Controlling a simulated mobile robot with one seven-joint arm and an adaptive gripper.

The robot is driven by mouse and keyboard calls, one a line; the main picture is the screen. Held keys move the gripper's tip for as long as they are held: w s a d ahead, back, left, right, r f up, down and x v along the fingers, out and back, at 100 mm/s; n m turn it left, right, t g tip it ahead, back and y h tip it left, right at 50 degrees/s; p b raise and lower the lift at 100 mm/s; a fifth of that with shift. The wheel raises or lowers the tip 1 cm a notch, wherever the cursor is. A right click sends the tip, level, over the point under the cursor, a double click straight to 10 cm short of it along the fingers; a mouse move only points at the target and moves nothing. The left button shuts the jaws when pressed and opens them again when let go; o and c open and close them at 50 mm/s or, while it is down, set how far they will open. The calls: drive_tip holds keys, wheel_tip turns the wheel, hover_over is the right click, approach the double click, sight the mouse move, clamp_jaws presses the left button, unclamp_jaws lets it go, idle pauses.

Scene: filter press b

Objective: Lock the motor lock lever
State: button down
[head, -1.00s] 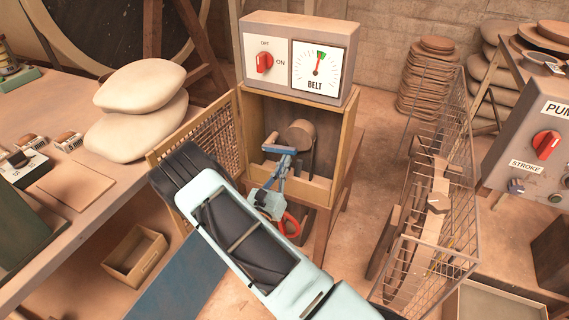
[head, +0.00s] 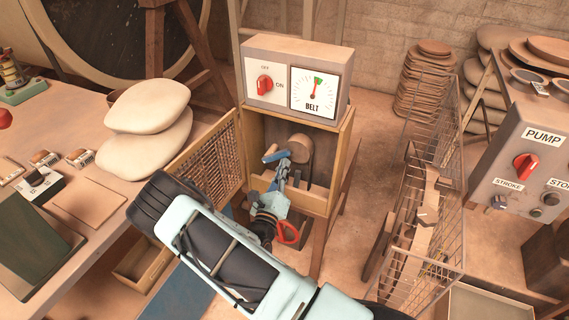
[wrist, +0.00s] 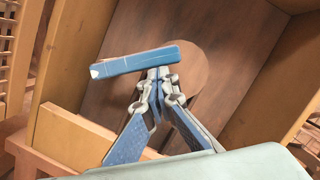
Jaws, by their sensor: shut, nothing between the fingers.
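The motor lock lever appears to be the blue bar (head: 276,156) inside the open wooden cabinet, in front of the round brown motor end (head: 300,148). In the wrist view the blue bar (wrist: 137,60) lies nearly level, its pale-tipped left end slightly lower. My gripper (head: 285,170) reaches into the cabinet from the front. In the wrist view my gripper (wrist: 155,80) has its blue-padded fingers brought together at the tips, empty, just below the bar's right part. They look very close to the bar; I cannot tell whether they touch.
The cabinet's mesh door (head: 205,155) stands open on the left, near my arm. A control box (head: 298,80) with a red knob and a BELT gauge sits on top. A red loop (head: 288,232) shows below my gripper. A wire cage (head: 425,200) stands to the right.

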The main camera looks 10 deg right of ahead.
sight(282, 154)
drive_tip(key=r+n+p, duration=0.2)
drive_tip(key=a+n+y+p, duration=0.1)
drive_tip(key=shift+w+r+n, duration=0.3)
drive_tip(key=shift+r, duration=0.1)
drive_tip(key=r+n+p, duration=0.1)
drive_tip(key=n+p, duration=0.1)
drive_tip(key=w+a+n+y+p, duration=0.1)
drive_tip(key=p, duration=0.1)
drive_tip(key=shift+a+r+n+g, duration=0.15)
drive_tip(key=shift+r+n+g, duration=0.15)
drive_tip(key=shift+r+n, duration=0.1)
drive_tip(key=a+n+p, duration=0.1)
drive_tip(key=w+n+p, duration=0.1)
drive_tip(key=shift+w+a+r+n+g, duration=0.15)
drive_tip(key=shift+a+r+n+g, duration=0.15)
drive_tip(key=shift+a+r, duration=0.1)
drive_tip(key=shift+a, duration=0.1)
